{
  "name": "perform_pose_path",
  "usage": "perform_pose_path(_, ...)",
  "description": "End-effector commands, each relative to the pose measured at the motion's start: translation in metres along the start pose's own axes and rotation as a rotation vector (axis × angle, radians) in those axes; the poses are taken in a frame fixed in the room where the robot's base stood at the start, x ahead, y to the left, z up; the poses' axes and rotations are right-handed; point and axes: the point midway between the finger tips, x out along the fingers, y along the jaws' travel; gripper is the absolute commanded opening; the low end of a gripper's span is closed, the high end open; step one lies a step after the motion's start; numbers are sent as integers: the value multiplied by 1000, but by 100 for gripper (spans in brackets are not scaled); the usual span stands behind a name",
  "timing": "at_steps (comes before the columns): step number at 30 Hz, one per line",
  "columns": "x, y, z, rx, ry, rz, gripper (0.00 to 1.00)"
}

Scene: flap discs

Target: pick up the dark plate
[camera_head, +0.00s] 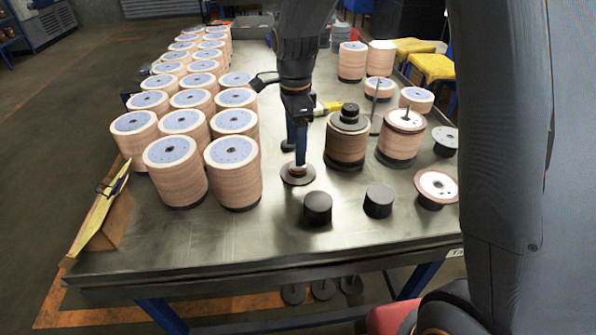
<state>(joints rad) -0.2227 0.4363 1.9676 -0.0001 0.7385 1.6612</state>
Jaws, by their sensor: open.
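A flat dark plate (298,181) with a paler centre lies on the metal table, in the middle of the head view. My gripper (295,157) points down over it with its blue fingers apart, one nearer the camera and one behind. The nearer fingertip overlaps the middle of the plate and hides part of it. I cannot tell whether it touches. A small dark piece (288,147) shows by the farther fingertip. Nothing is visibly held.
Tall stacks of flap discs (176,172) fill the table's left side. Two black cylinders (318,207) stand at front right. A stack with dark round pieces on top (347,147) stands right of my gripper. The table's front (240,240) is clear.

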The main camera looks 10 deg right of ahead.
Motion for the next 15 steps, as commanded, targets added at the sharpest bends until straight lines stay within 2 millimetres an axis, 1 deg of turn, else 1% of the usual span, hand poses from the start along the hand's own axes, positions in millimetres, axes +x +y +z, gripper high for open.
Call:
perform_pose_path(4,14,3,-2,0,0,4,62)
perform_pose_path(10,41,4,-3,-1,0,2,62)
perform_pose_path(15,53,4,-3,-2,0,0,62)
